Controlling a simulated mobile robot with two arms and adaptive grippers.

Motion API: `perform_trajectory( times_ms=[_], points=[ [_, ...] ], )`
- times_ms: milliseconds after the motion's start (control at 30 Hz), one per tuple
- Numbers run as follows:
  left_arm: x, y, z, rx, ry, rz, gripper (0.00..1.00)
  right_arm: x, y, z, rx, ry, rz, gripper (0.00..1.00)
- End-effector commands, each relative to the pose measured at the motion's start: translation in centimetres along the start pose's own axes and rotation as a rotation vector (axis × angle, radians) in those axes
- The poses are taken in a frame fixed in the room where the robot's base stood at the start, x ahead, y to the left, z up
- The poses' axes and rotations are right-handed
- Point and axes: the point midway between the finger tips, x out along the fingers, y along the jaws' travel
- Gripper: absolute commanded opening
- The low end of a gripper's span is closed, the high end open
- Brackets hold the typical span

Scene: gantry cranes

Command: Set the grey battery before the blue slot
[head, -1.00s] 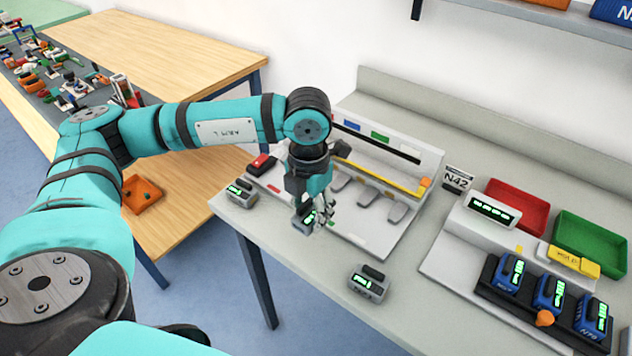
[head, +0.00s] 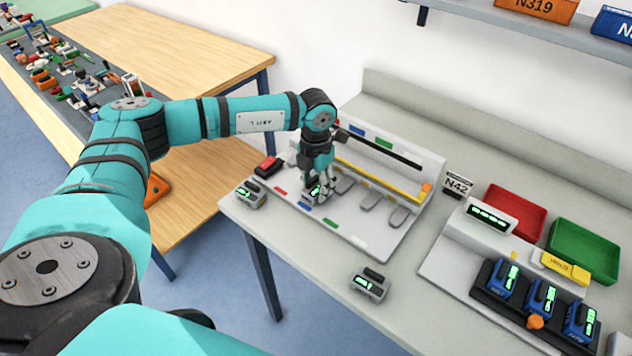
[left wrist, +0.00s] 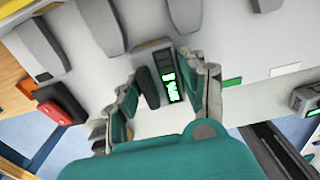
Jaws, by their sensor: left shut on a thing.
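My left gripper (head: 319,192) is shut on a grey battery with a lit green display (head: 315,190). In the left wrist view the battery (left wrist: 153,86) sits between the two fingers (left wrist: 165,92). It is over or on the white board (head: 345,215), just behind the blue front mark (head: 305,206); I cannot tell whether it touches. Grey slot pieces (head: 371,201) stand in a row behind it, some hidden by my gripper. A blue label (head: 355,130) shows on the board's back panel. My right gripper is not in view.
Other grey batteries stand on the table, one left (head: 250,194) and one at the front (head: 369,284). Blue batteries (head: 541,297), a red tray (head: 515,212) and a green tray (head: 583,250) are at right.

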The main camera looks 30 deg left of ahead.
Motion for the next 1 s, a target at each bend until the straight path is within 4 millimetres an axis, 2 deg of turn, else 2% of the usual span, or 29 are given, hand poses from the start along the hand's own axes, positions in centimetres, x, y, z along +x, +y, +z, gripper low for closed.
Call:
perform_trajectory(
  times_ms=[267,300,467,833,1000],
  points=[
    [0.4,-0.1,0.0,0.000,-0.001,-0.001,0.00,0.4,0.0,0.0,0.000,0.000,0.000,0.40],
    [0.3,0.0,0.0,0.000,0.000,0.000,0.45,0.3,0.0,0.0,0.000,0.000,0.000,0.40],
    [0.3,-0.1,0.0,0.000,0.000,0.000,0.65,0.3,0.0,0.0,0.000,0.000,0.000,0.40],
    [-0.5,-0.1,0.1,0.000,-0.002,-0.002,0.65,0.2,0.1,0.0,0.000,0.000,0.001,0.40],
    [-3.3,-0.1,0.1,0.001,-0.006,-0.001,0.65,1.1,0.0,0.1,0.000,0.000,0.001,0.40]
  ],
)
